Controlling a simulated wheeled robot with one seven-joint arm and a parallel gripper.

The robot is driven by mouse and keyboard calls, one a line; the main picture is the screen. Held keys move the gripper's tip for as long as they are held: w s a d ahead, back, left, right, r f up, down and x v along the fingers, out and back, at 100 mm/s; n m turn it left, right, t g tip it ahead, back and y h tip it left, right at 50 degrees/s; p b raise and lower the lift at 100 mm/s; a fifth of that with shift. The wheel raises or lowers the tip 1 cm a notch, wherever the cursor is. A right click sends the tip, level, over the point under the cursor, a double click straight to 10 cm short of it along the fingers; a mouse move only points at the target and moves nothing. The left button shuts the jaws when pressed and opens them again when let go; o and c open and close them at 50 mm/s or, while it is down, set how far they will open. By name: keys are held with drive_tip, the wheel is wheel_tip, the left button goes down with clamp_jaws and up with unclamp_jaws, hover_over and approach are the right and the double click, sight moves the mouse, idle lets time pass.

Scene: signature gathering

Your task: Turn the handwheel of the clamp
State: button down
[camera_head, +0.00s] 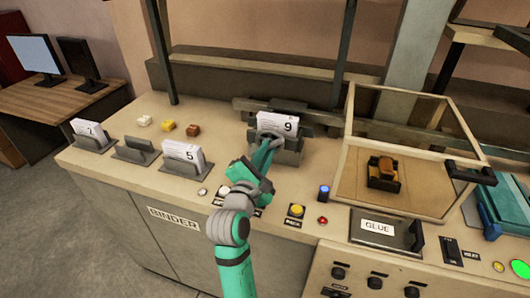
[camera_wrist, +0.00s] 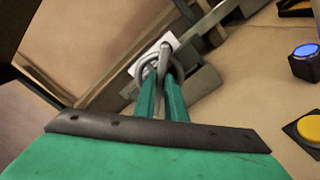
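The clamp (camera_head: 289,157) is a dark grey device at the back middle of the counter. It holds a stack of white sheets marked 9 (camera_head: 277,123). Its handwheel (camera_wrist: 177,62) shows in the wrist view as a grey ring on the clamp's near side. My gripper (camera_head: 264,150) reaches the handwheel from the front. In the wrist view its two teal fingers (camera_wrist: 161,82) are a narrow gap apart, with a grey bar of the wheel between them. I cannot tell whether they press on it. In the head view the gripper hides most of the wheel.
Sheet holders marked 7 (camera_head: 90,134) and 5 (camera_head: 185,160) and an empty one (camera_head: 136,150) stand at left. A glass-sided box (camera_head: 410,130) stands close on the right. Buttons, including a blue one (camera_head: 324,192) and a yellow one (camera_head: 297,209), line the front.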

drive_tip(key=shift+s+a+f+m, duration=0.1)
drive_tip(key=shift+m, duration=0.9)
drive_tip(key=shift+f+m, duration=0.2)
drive_tip(key=shift+m, duration=3.4)
drive_tip(key=shift+f+m, duration=0.2)
drive_tip(key=shift+m, duration=3.4)
